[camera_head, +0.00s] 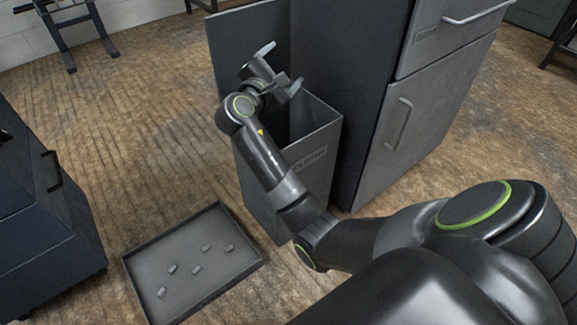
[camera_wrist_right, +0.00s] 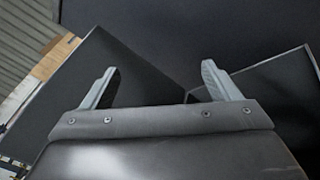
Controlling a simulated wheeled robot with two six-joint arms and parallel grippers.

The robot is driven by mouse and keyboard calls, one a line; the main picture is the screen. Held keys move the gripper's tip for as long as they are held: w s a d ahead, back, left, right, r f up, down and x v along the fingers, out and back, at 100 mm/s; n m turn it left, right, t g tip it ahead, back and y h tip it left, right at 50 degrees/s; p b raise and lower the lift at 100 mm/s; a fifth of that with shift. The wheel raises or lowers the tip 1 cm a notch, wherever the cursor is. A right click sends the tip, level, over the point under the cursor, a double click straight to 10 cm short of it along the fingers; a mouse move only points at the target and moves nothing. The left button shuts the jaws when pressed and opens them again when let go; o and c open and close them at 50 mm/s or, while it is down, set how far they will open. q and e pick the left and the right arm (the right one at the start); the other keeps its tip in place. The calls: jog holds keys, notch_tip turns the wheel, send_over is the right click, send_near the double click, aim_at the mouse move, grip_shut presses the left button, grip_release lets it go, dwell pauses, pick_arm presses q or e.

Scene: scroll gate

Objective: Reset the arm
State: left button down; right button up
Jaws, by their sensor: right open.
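My right arm reaches in from the lower right of the head view. Its gripper (camera_head: 280,68) is over the top of an open grey bin (camera_head: 318,160) that stands against the dark cabinet. The two light grey fingers are spread apart with nothing between them. In the right wrist view, the gripper (camera_wrist_right: 160,88) shows both fingers apart and empty, with dark panels beyond them. The arm hides part of the bin's opening. My left gripper does not show in either view.
A tall dark cabinet (camera_head: 345,75) with grey door and drawer fronts (camera_head: 430,110) stands right of the bin. A shallow tray (camera_head: 212,222) with several small grey pieces lies on the floor. A dark blue cabinet (camera_head: 35,225) stands at left. Open wooden floor (camera_head: 140,120) lies between.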

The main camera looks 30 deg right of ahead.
jog(key=shift+r, duration=0.85)
